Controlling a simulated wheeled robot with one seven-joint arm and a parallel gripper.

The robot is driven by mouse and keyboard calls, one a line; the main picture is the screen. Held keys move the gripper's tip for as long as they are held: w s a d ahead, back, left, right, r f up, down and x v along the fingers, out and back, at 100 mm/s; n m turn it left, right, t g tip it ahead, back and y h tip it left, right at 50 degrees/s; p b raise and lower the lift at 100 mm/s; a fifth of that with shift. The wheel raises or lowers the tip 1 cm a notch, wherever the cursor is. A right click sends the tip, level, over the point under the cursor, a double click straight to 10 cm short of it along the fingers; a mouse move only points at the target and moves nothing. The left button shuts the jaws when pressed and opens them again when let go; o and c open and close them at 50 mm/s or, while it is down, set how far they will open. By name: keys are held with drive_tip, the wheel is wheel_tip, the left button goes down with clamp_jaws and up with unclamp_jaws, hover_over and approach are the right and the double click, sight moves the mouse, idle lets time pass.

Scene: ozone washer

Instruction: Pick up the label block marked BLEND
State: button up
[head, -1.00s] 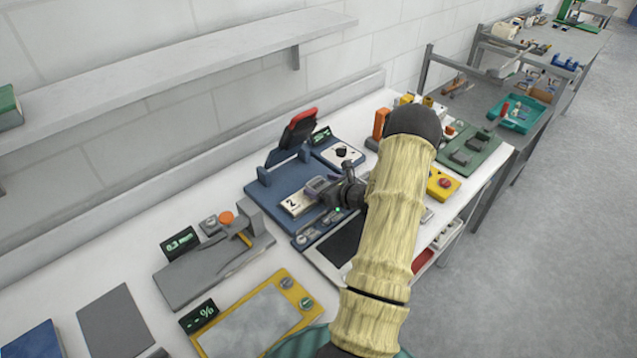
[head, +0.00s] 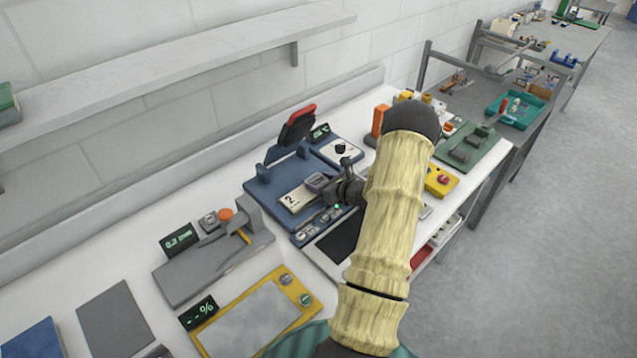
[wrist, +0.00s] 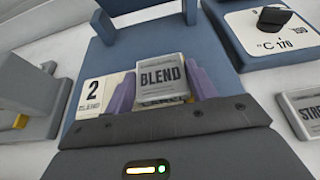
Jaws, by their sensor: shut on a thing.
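The label block marked BLEND (wrist: 162,78) is a small grey block with dark letters. In the wrist view it stands between the purple fingertips of my gripper (wrist: 163,90), which is shut on it. In the head view my gripper (head: 322,185) is above the blue device with the raised red-tipped lever, and the block is too small there to read. A cream card marked 2 BLEND (wrist: 93,97) lies on the blue base just left of the gripper; it also shows in the head view (head: 294,200).
A blue base (head: 268,190) lies under the gripper. A white panel with a black knob (wrist: 275,32) is at the right, and another label block, partly cut off (wrist: 304,112), lies below it. A grey device (head: 205,270) and yellow-framed plate (head: 245,320) are nearer on the bench.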

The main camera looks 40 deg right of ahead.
sight(321, 184)
drive_tip(key=shift+r, duration=0.1)
wheel_tip(321, 184, up, 10)
drive_tip(key=b, duration=0.2)
idle(0.3)
